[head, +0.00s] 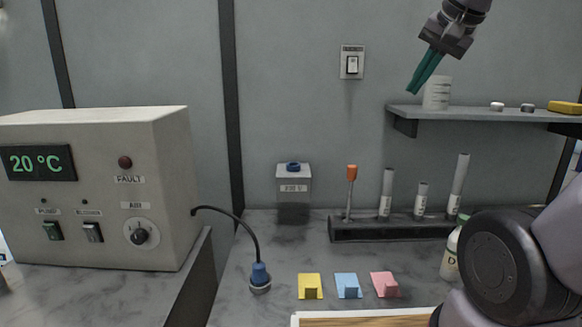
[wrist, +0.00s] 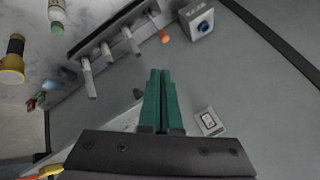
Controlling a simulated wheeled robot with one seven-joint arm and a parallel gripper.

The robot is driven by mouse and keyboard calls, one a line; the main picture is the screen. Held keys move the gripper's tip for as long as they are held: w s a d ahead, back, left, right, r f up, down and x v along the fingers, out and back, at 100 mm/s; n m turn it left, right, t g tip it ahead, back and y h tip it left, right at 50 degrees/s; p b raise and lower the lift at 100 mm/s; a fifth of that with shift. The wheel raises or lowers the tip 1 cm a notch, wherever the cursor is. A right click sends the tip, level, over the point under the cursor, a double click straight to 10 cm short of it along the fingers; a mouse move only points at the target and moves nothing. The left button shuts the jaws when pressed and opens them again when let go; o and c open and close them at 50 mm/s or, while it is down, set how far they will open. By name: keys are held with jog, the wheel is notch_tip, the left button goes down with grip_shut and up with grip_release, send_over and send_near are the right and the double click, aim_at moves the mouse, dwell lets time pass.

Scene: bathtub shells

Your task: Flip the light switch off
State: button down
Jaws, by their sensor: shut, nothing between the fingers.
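The light switch (head: 352,63) is a small white rocker on a pale plate on the grey back wall, above and left of the shelf. It also shows in the wrist view (wrist: 209,122), just right of my fingers. My gripper (head: 414,88) has green fingers, shut with nothing between them. In the head view it is right of the switch, its fingertips pointing down and left, a little lower than the switch. In the wrist view the fingers (wrist: 160,75) lie together and apart from the switch plate. The rocker's exact tilt is too small to tell.
A wall shelf (head: 470,114) with a white cup (head: 437,93) is close below my gripper. A rack (head: 390,230) of tubes stands on the counter beneath. A control box (head: 100,190) reading 20 °C is at left. The wall around the switch is clear.

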jog(key=c, duration=1.5)
grip_release()
jog(key=s+f+n, duration=0.1)
jog(key=s+f, duration=0.1)
jog(key=s+f+n, duration=0.1)
jog(key=s+f, duration=0.1)
jog(key=shift+s+a, duration=0.1)
jog(key=shift+s, duration=0.2)
jog(key=shift+c, duration=0.2)
jog(key=o, duration=0.5)
jog(key=shift+s+f+n, duration=0.3)
jog(key=shift+s+f, duration=0.1)
jog(key=o, duration=0.5)
jog(key=shift+f, duration=0.15)
jog(key=n+t+h, duration=0.2)
jog(key=n+t, duration=0.2)
jog(key=t, duration=0.7)
send_near(353, 59)
jog(key=w, duration=0.7)
jog(key=shift+w, duration=0.3)
